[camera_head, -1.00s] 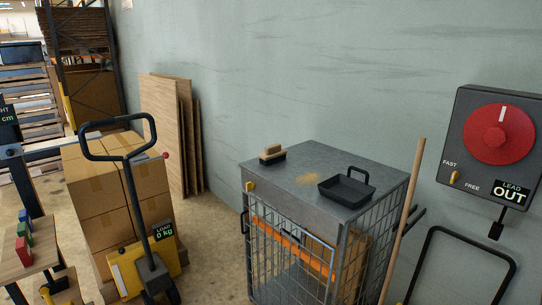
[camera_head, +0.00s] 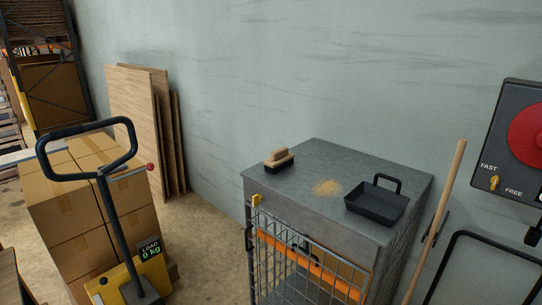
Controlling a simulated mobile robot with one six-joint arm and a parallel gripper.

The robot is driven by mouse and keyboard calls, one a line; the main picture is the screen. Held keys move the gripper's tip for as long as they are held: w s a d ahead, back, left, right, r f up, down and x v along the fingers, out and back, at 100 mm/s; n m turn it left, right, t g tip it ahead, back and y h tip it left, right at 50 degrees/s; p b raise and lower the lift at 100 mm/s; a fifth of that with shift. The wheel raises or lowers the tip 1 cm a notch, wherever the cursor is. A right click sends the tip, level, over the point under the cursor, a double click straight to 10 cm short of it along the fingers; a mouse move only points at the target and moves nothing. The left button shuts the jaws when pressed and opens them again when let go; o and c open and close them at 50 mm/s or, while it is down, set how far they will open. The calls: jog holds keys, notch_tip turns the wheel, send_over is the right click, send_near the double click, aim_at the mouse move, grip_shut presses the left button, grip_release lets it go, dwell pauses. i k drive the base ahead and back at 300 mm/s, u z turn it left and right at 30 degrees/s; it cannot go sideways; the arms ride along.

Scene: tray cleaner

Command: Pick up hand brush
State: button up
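The hand brush (camera_head: 279,160) has a wooden handle block above dark bristles. It stands near the back left of the grey top (camera_head: 258,185) of a wire cage cabinet. A small patch of tan dust (camera_head: 326,188) lies on the same top, to the right of the brush. A black dustpan-like tray (camera_head: 376,205) with a raised handle stands to the right of the dust. My gripper is not in view.
A yellow pallet jack (camera_head: 120,285) with a black looped handle stands at left beside stacked cardboard boxes (camera_head: 70,205). Wooden boards (camera_head: 135,120) lean on the wall. A wooden pole (camera_head: 437,220) leans right of the cabinet. A red-dial panel (camera_head: 512,165) is on the wall.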

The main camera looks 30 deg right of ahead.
aim_at(280, 158)
jog(key=u, duration=0.1)
jog(key=i, duration=0.9)
jog(key=u, duration=0.3)
